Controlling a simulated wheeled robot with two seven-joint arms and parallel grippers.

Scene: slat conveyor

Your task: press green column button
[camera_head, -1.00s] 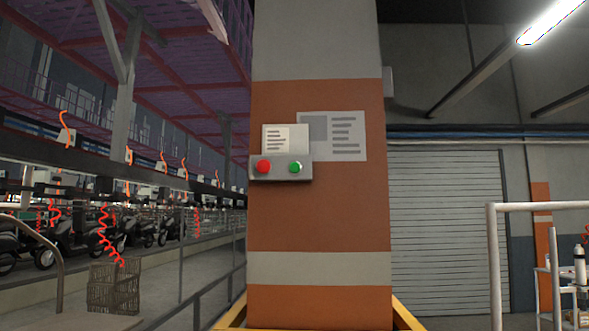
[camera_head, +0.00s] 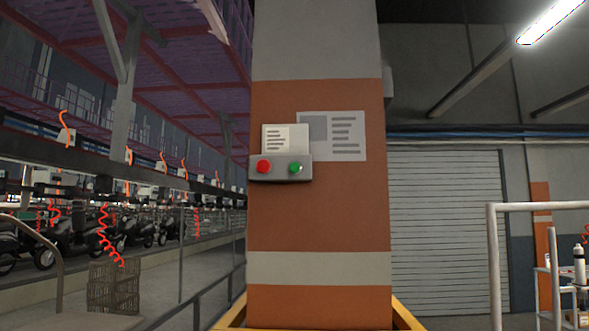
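The green button (camera_head: 295,168) is on the right side of a grey control box (camera_head: 279,176) fixed to the orange and grey column (camera_head: 318,215). A red button (camera_head: 263,167) is on the left side of the same box. A small white label plate (camera_head: 285,137) stands above the box, and a larger notice sheet (camera_head: 335,135) is on the column to its right. Nothing covers the buttons. Neither of my grippers shows in the head view.
A yellow guard (camera_head: 402,315) surrounds the column's foot. A white rail frame (camera_head: 493,265) and a cart with a bottle (camera_head: 579,264) stand at the right, before a roller shutter (camera_head: 447,232). Scooters (camera_head: 75,238), a crate (camera_head: 113,287) and dark railings (camera_head: 205,300) are at the left.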

